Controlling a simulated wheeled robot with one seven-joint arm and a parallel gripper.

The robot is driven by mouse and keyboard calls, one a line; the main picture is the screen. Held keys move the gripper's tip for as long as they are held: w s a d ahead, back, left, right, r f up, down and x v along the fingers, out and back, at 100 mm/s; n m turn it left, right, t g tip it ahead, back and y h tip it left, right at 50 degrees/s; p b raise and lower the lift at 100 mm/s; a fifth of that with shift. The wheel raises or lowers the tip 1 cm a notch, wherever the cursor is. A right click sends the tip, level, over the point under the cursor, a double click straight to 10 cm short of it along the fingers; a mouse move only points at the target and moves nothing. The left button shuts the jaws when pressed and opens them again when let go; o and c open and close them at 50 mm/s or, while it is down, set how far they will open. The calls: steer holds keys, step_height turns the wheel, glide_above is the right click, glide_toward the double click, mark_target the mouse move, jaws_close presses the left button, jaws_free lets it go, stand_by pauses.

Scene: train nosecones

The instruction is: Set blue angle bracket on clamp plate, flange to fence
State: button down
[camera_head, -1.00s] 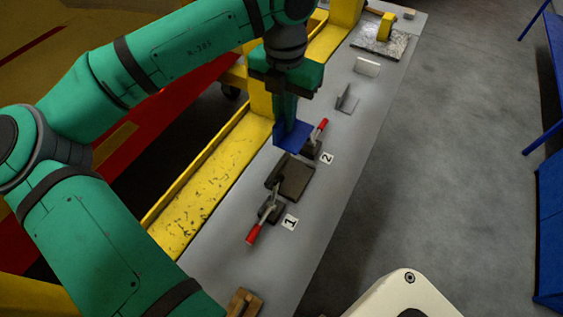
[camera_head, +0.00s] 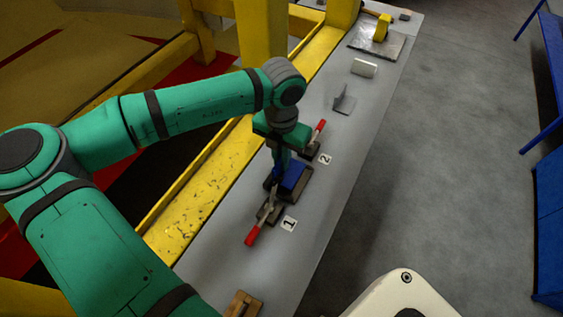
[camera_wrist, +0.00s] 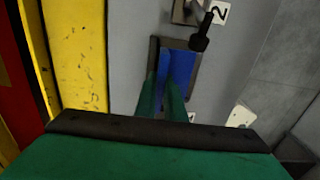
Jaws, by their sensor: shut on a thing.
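The blue angle bracket (camera_head: 291,176) is over the dark clamp plate (camera_head: 304,190), between the two red-handled toggle clamps. My gripper (camera_head: 279,175) is shut on the bracket from above. In the wrist view the bracket (camera_wrist: 177,68) shows between my green fingers (camera_wrist: 162,98), with the dark fence (camera_wrist: 153,58) along its left side. The bracket lies close to the fence; I cannot tell whether they touch or whether it rests on the plate. Clamp 1 (camera_head: 267,213) is on the near side and clamp 2 (camera_head: 314,143) on the far side. My fingers hide part of the bracket.
A grey bracket (camera_head: 343,103), a white block (camera_head: 364,68) and a plate with a yellow piece (camera_head: 381,30) stand farther along the grey bench (camera_head: 345,135). A wooden piece (camera_head: 243,304) lies at the near end. A yellow beam (camera_head: 205,190) runs along the left.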

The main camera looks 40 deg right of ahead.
steer(key=shift+w+f, duration=0.1)
steer(key=shift+f, duration=0.75)
steer(key=shift+s, duration=0.2)
steer(key=shift+f, duration=0.15)
steer(key=c, duration=1.8)
jaws_free()
steer(key=shift+c, duration=0.2)
step_height(320, 180, up, 12)
steer(key=shift+r, duration=0.2)
